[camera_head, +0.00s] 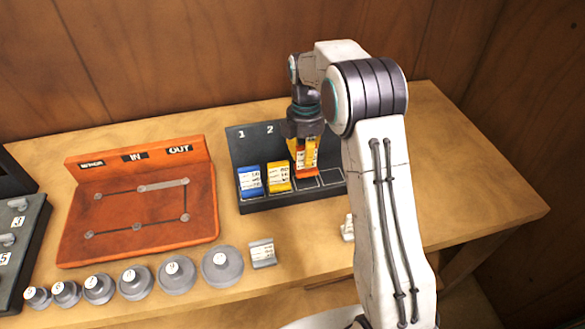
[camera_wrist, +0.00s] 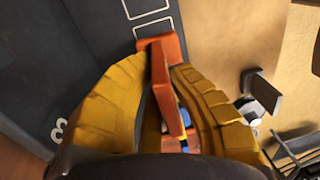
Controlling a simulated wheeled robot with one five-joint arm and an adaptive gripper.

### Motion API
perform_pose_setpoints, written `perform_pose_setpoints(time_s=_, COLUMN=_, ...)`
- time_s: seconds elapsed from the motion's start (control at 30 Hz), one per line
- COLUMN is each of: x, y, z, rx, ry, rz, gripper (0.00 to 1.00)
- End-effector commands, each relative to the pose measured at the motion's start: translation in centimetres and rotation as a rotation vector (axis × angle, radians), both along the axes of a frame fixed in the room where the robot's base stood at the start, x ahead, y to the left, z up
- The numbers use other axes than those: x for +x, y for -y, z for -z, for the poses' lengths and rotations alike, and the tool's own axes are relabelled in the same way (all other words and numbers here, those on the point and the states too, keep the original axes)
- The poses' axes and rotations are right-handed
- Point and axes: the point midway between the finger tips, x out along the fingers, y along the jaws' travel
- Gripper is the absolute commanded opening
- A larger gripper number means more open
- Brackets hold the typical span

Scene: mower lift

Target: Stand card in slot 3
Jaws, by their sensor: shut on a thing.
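The orange card (camera_head: 299,165) is upright at the third place of the dark rack (camera_head: 262,202), just right of the yellow card. My gripper (camera_head: 306,148) is shut on it from above. In the wrist view the orange card (camera_wrist: 162,85) stands between my yellow fingers (camera_wrist: 160,100), beside a white number (camera_wrist: 59,130) on the rack. Whether its foot rests on the rack floor I cannot tell. The blue card (camera_head: 250,181) stands at place 1 and the yellow card (camera_head: 279,177) at place 2. My arm hides the rack's right part.
A grey card-like block (camera_head: 263,253) lies in front of the rack, by a row of several grey round weights (camera_head: 176,274). An orange panel (camera_head: 140,205) marked IN and OUT stands at left. A small pale object (camera_head: 347,228) sits near my arm. The table's right end is clear.

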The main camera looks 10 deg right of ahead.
Motion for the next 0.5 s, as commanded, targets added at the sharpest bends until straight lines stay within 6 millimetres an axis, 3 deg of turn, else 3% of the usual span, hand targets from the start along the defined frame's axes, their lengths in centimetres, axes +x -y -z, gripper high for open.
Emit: perform_pose_setpoints(time_s=0.5, x=0.8, y=0.1, z=4.1, rx=0.000, ry=0.001, rz=0.000, gripper=0.00)
